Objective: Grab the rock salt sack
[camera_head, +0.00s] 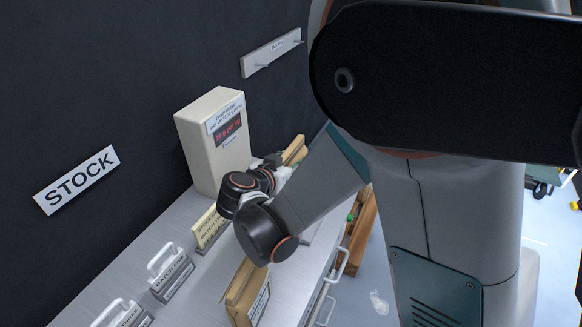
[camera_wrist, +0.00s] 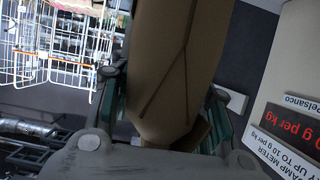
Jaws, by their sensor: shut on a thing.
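My gripper (camera_head: 270,163) is over the bench beside the cream box, partly hidden by my arm. In the wrist view my gripper (camera_wrist: 165,88) is shut on a brown paper sack (camera_wrist: 178,50), one finger on each side. The held sack also shows in the head view as a small tan piece (camera_head: 294,150) beyond my gripper. Its label is not visible, so I cannot read which sack it is. Another brown sack (camera_head: 243,288) with a white label stands on the bench nearer the front; its print is too small to read.
The cream meter box (camera_head: 213,140) with a red display stands against the dark wall, close to my gripper. A cream sign (camera_head: 208,228) and handled grey items (camera_head: 170,272) are on the bench. A wooden crate (camera_head: 362,230) is beyond the bench edge. A wire rack (camera_wrist: 62,45) shows in the wrist view.

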